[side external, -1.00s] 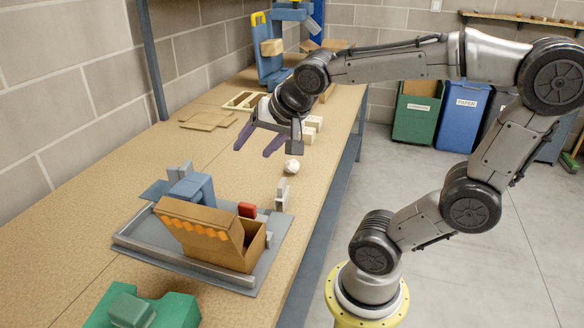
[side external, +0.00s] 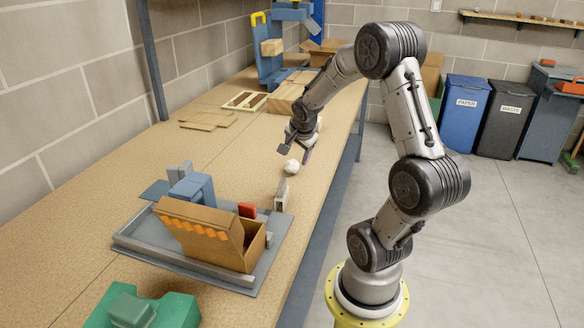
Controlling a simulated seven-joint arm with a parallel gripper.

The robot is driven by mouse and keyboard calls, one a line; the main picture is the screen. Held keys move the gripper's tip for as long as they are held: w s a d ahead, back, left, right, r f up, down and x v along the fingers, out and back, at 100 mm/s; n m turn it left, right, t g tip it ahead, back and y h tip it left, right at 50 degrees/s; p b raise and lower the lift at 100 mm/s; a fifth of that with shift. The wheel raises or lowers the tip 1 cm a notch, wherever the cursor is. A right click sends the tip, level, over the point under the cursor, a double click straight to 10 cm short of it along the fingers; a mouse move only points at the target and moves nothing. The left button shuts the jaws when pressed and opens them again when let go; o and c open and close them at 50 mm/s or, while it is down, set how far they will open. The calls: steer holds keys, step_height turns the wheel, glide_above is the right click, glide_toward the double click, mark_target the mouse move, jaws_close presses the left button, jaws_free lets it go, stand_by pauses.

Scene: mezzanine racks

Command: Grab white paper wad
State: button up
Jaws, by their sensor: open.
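The white paper wad (side external: 291,167) is a small crumpled ball on the tan workbench (side external: 225,160), near its right edge. My gripper (side external: 296,153) is just above and behind the wad, pointing down, with its fingers apart and nothing seen between them. One finger is to the upper left of the wad and the other to its right. I cannot tell whether either finger touches it.
A grey fixture tray (side external: 140,243) with an open cardboard box (side external: 215,240) stands in front. A small grey upright bracket (side external: 281,195) is close to the wad. Flat cardboard pieces (side external: 207,119) and a blue machine (side external: 268,65) are farther back. A green block (side external: 150,312) is at the front.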

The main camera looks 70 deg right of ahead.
mark_target(294, 162)
steer(key=x, duration=0.7)
steer(key=shift+w+d, duration=0.1)
steer(key=shift+w, duration=0.05)
steer(key=c, duration=1)
